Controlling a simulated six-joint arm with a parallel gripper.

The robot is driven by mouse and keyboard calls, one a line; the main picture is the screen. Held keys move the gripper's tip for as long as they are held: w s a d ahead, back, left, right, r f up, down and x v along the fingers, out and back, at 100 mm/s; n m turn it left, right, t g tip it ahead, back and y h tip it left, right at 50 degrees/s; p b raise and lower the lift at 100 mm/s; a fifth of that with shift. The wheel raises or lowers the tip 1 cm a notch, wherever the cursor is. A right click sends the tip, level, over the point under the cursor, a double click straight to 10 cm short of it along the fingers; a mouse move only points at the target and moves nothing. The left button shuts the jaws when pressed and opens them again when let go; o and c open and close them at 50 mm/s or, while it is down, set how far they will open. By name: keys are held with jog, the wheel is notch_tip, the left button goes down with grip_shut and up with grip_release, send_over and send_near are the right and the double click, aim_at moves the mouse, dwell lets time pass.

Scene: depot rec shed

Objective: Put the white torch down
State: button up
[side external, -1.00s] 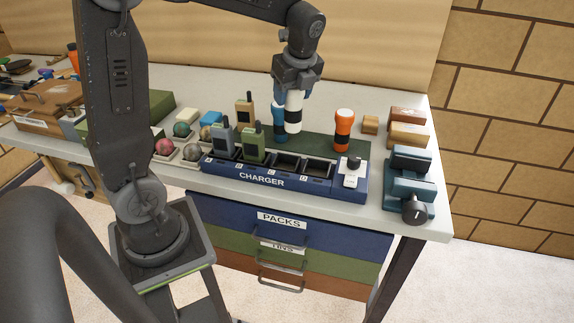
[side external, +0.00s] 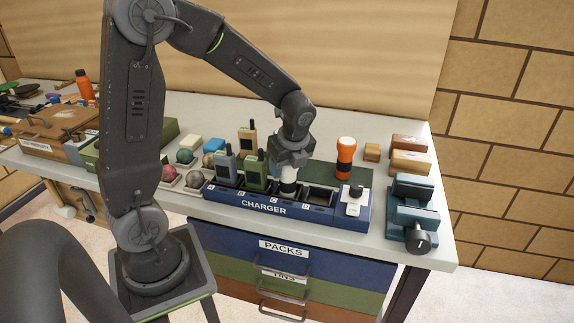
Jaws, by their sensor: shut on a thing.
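The white torch (side external: 288,186), with a dark band, is upright in my gripper (side external: 290,167). My gripper is shut on its upper part and hides much of it. The torch's lower end is at the third slot of the blue charger (side external: 222,194), just right of the green radio (side external: 255,174). I cannot tell whether it is inside the slot or just above it. The charger's rightmost slot (side external: 319,197) is empty. A grey-blue radio (side external: 226,168) stands in the leftmost slot.
An orange torch (side external: 345,158) stands on the dark green mat (side external: 360,177) behind the charger. A tan radio (side external: 247,138) stands behind the green one. A teal vise (side external: 412,205) and wooden blocks (side external: 408,161) are at right. Small balls (side external: 185,156) sit at left.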

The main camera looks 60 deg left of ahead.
jog(key=o, duration=1)
jog(key=shift+f, duration=0.1)
jog(key=v, duration=1.2)
jog(key=shift+s+d+r+n+t+h, duration=0.3)
jog(key=shift+s+d+n+t+h, duration=0.45)
jog(key=shift+s+d+n, duration=1.4)
jog(key=shift+s+d+r+n+t+h, duration=0.35)
jog(key=shift+s+d+n+t, duration=0.75)
jog(key=shift+s+n, duration=2.05)
jog(key=shift+s+d+r+n+t+h, duration=0.2)
jog(key=shift+s+d+n+t+h, duration=1)
jog(key=shift+n, duration=2.5)
jog(key=shift+s+d+g+y, duration=0.3)
jog(key=shift+d+y, duration=0.1)
jog(key=shift+y, duration=0.2)
